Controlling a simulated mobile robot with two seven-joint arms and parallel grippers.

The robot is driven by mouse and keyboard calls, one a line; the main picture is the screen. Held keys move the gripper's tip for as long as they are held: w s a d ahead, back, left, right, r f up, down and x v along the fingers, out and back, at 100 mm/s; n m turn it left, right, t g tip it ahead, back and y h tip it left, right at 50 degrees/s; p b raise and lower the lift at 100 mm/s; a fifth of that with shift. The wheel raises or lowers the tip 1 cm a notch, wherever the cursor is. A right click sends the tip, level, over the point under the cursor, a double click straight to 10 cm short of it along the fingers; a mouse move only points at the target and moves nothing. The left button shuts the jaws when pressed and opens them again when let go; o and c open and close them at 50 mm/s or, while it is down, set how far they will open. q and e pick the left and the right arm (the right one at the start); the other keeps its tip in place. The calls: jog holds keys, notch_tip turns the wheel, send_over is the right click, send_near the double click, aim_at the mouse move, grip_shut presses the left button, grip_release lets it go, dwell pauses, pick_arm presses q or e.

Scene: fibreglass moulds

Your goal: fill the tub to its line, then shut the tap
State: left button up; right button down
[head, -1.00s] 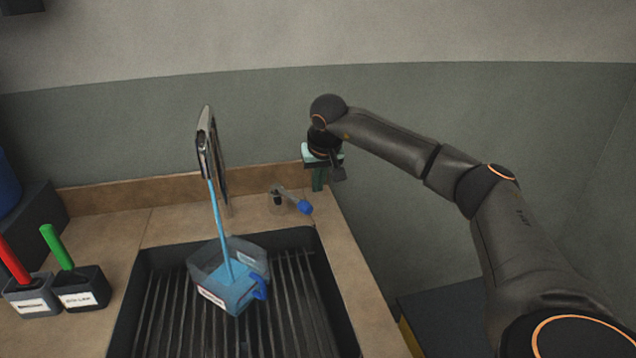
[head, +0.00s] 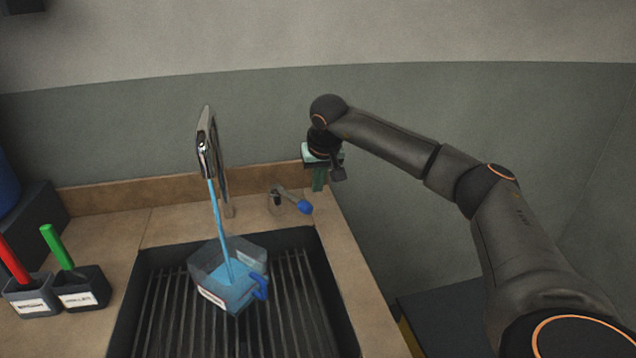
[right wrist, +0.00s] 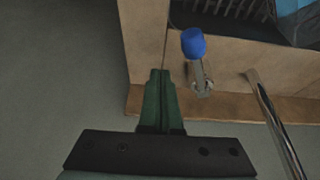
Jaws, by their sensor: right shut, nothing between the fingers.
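The clear tub (head: 228,274) with a blue handle stands on the ribbed floor of the sink, partly filled with blue water. A blue stream (head: 217,220) runs from the tall metal spout (head: 205,150) into it. The tub's fill line cannot be made out. The tap lever (head: 291,201) with a blue end sits on the counter right of the spout; it also shows in the right wrist view (right wrist: 194,45). My right gripper (head: 318,188) is shut and empty, above the counter's back right corner, apart from the lever. In the right wrist view its green fingers (right wrist: 161,75) are together. My left gripper is not in view.
A dark sink (head: 140,300) is set in the tan counter (head: 110,215). Two dark labelled holders (head: 84,292) with a red stick (head: 12,258) and a green stick (head: 56,246) stand at left. A low wall strip (head: 110,194) runs along the back.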

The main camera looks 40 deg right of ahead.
jog(key=shift+f+b, duration=0.9)
jog(key=shift+f, duration=1.45)
dwell(5.0)
